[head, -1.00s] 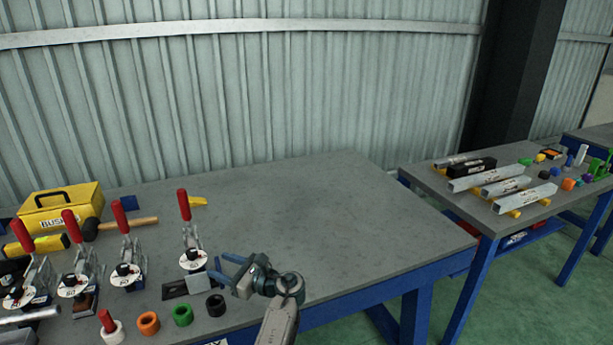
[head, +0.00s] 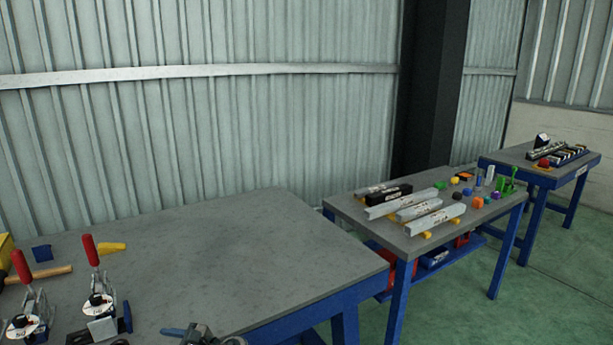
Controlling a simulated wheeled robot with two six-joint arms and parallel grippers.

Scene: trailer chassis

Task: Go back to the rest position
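My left gripper is not in view. Two red-handled toggle clamps (head: 98,298) and (head: 27,310) stand on the bench at the lower left, left of the gripper.
A hammer (head: 45,273), a yellow wedge-shaped piece (head: 111,248) and a small blue block (head: 42,253) lie behind the clamps. A second table (head: 352,208) to the right carries metal bars and small coloured parts. A third table (head: 515,157) stands farther back. The near bench's middle is clear.

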